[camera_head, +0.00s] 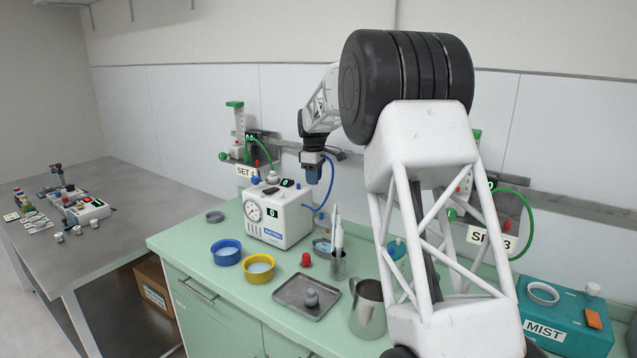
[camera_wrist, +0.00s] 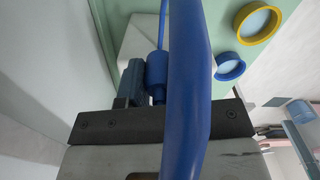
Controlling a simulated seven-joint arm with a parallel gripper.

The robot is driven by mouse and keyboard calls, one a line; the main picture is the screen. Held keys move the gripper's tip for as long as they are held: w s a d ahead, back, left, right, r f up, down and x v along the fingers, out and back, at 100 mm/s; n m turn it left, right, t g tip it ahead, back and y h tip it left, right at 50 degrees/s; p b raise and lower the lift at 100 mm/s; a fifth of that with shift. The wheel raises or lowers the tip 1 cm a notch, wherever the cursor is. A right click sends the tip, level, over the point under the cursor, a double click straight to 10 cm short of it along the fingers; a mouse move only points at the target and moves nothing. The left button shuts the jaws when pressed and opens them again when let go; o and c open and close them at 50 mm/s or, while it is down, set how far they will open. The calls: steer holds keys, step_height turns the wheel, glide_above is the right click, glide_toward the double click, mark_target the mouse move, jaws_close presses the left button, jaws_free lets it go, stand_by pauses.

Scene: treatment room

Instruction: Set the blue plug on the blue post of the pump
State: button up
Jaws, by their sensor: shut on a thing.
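The pump (camera_head: 278,220) is a white box with a round gauge and a green display, standing on the green counter. A small blue piece, which looks like the blue post (camera_head: 255,181), stands at the left of its top. My gripper (camera_head: 313,178) is above and right of the pump, apart from that post. It is shut on the blue plug (camera_wrist: 156,72), seen beside a finger in the wrist view. A blue hose (camera_wrist: 186,90) crosses close before the wrist camera; in the head view it loops from near my gripper to the pump's right side. The plug's lower end is unclear.
A blue bowl (camera_head: 226,253) and a yellow bowl (camera_head: 258,268) stand in front of the pump. A red cap (camera_head: 306,260), a metal tray (camera_head: 306,297) and a steel jug (camera_head: 367,308) are nearer. Green-fitted wall equipment (camera_head: 236,130) stands behind the pump.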

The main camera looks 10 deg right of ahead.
steer(key=shift+w+a+r, duration=0.3)
steer(key=shift+w+a, duration=0.4)
steer(key=shift+w, duration=0.7)
steer(key=shift+w+a+r, duration=0.3)
steer(key=shift+w+a, duration=0.4)
steer(key=shift+w, duration=0.65)
steer(key=shift+w+a+r, duration=0.3)
steer(key=shift+w+a, duration=0.4)
steer(key=shift+w, duration=0.7)
steer(key=shift+f, duration=0.25)
steer(key=shift+f, duration=1.65)
steer(key=shift+f, duration=1.55)
steer(key=o, duration=1)
